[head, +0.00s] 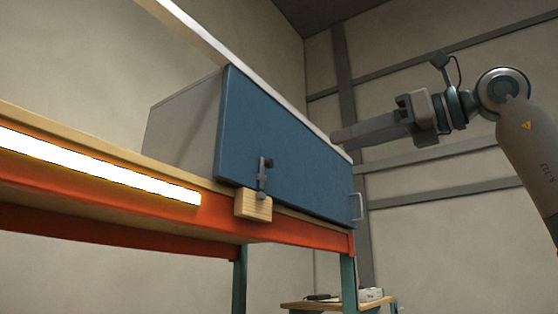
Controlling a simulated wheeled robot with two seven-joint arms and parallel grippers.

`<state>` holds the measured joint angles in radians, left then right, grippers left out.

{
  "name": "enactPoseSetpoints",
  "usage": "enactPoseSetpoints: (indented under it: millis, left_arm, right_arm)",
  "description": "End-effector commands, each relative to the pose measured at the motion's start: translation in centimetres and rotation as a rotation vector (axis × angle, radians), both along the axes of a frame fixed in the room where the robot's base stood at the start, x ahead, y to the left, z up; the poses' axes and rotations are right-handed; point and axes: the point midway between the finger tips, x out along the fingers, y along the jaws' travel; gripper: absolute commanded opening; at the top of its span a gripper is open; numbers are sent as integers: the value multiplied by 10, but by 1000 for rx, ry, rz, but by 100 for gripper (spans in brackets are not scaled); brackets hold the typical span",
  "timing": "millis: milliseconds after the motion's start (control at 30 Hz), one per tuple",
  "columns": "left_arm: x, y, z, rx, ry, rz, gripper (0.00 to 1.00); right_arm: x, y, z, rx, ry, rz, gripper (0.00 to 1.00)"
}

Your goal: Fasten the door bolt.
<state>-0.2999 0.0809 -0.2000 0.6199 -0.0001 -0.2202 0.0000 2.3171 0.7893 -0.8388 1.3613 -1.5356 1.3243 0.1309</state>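A cabinet with a blue door (285,145) sits on an orange-framed workbench. The door looks closed, seen from below and at a slant. A small grey bolt (262,178) with a dark knob (268,163) is mounted at the door's lower left. It stands upright just above a light wooden block (253,205) fixed at the bench edge. I cannot tell whether the bolt's tip enters the block. My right gripper (340,137) is at the right, level with the door's right end and well away from the bolt. Its fingers are seen edge-on. My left gripper is not in view.
A metal handle (358,206) sticks out at the door's lower right. A bright LED strip (90,170) runs along the workbench (130,215) front edge. A small wooden table (335,303) with items stands low at the back. The space before the door is clear.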

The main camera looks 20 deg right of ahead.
Motion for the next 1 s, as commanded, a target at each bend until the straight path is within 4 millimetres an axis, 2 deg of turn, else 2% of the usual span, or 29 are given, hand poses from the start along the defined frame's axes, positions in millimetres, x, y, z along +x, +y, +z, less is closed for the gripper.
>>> enactPoseSetpoints:
  millis: [267, 1000]
  left_arm:
    - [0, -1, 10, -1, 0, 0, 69]
    - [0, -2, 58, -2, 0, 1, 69]
  right_arm:
    - [22, 16, 2, -2, 1, 3, 36]
    - [125, 87, 2, 0, 2, 2, 36]
